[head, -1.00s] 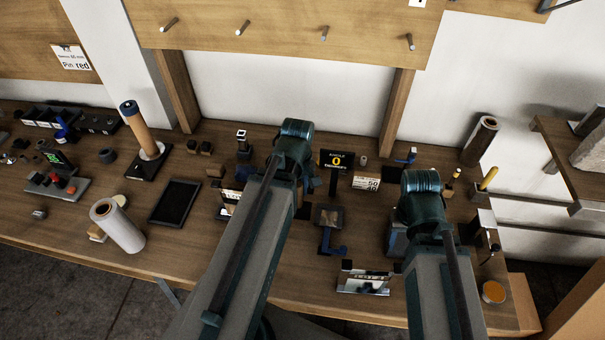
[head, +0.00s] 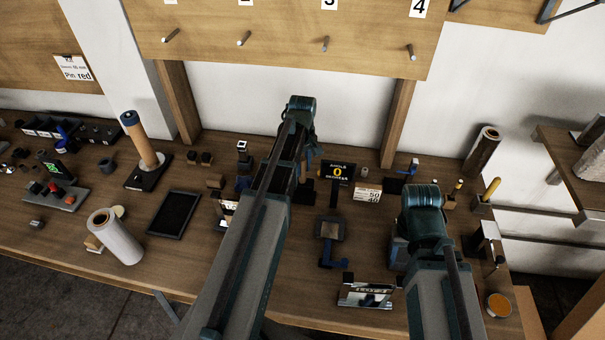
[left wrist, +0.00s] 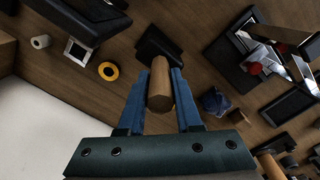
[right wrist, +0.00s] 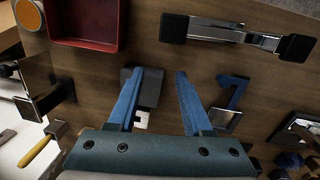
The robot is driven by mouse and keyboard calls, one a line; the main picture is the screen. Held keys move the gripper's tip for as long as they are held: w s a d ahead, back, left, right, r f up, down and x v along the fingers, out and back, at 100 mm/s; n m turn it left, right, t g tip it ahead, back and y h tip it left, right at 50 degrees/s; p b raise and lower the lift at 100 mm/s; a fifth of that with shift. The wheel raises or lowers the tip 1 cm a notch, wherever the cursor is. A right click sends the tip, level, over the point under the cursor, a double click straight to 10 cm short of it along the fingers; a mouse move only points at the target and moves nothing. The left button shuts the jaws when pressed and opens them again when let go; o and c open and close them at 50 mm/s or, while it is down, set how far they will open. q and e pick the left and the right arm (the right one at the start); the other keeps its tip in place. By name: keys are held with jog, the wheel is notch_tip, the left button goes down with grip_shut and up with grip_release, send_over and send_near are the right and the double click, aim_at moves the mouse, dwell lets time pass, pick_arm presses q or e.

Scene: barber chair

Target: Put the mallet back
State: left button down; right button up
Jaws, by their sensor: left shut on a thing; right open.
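The mallet shows in the left wrist view as a round wooden handle (left wrist: 160,85), end towards the camera, with a black block that looks like its head (left wrist: 158,44) beyond it. My left gripper (left wrist: 158,78) is shut on the handle, one blue finger on each side. In the head view my left arm reaches over the back of the bench and mostly hides its gripper and the mallet. My right gripper (right wrist: 157,78) is open and empty above the bench, with a dark block (right wrist: 148,92) below its fingers.
A wooden board above the bench carries pegs (head: 171,36), (head: 243,38), (head: 325,44), (head: 411,52), all bare, with number labels (head: 418,8) above. The bench (head: 290,260) is crowded. An angle display (head: 338,171) stands right of my left arm; a dark tray (head: 174,212) lies left.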

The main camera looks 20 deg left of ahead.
aim_at(302, 174)
pick_arm(q)
jog(key=f+b, duration=0.3)
jog(key=f, duration=0.1)
jog(key=shift+w+b, duration=0.2)
jog(key=shift+b, duration=0.15)
jog(key=shift+r, duration=0.15)
jog(key=c, duration=0.6)
grip_release()
notch_tip(302, 174, up, 12)
jog(key=p, duration=1.2)
jog(key=shift+r, duration=0.15)
jog(key=shift+s, duration=0.1)
